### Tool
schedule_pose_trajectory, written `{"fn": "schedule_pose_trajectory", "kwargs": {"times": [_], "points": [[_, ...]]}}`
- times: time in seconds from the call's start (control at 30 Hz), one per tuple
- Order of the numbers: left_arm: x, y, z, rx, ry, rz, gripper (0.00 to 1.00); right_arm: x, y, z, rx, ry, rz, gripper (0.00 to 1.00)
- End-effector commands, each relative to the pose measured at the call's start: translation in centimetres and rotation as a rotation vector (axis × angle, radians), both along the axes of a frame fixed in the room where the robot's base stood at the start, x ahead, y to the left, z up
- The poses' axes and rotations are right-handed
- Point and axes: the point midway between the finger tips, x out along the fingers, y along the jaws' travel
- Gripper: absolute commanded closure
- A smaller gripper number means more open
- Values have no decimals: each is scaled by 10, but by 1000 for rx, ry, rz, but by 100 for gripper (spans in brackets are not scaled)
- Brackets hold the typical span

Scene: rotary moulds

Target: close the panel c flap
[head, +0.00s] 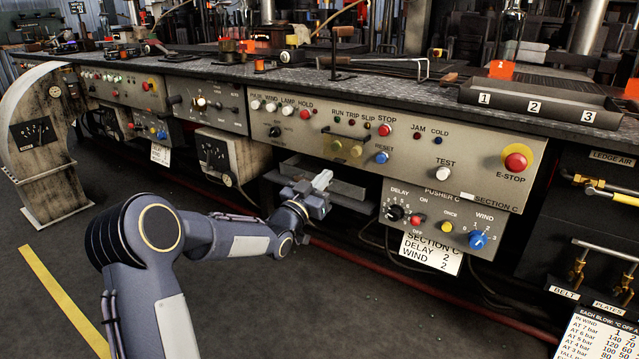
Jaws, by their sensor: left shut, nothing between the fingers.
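The section C panel (400,140) is a beige control face on the bench front, with buttons, lamps and an E-STOP. Below its left half is a dark opening, where a grey plate (348,188) sticks out; it looks like the open flap, but I cannot tell surely. My left gripper (325,180) is shut and empty at the left part of this plate, hiding some of it. I cannot tell whether it touches the plate. My right gripper is out of view.
The pusher C box (435,222) with knobs and a hanging paper tag (431,253) stands right of the opening. A red hose (400,278) runs along the floor below. A numbered tray (535,112) sits on the bench top. The floor in front is clear.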

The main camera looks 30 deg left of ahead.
Motion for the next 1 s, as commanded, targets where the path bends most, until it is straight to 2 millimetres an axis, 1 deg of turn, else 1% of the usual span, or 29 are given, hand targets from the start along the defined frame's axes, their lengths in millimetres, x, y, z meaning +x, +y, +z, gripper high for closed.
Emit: {"fn": "schedule_pose_trajectory", "kwargs": {"times": [0.1,0.4,0.57,0.7,0.83,0.93,1.0], "points": [[-14,3,-13,-1,6,3,100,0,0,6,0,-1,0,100],[-49,6,-48,-1,5,2,100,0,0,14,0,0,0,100],[-65,7,-63,-1,5,2,100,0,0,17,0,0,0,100],[-71,7,-68,1,2,2,100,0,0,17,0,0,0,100],[-72,7,-69,1,1,2,100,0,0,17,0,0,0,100],[-72,5,-65,7,23,4,100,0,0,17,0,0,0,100],[-73,1,-58,20,76,14,100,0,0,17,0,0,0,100]]}}
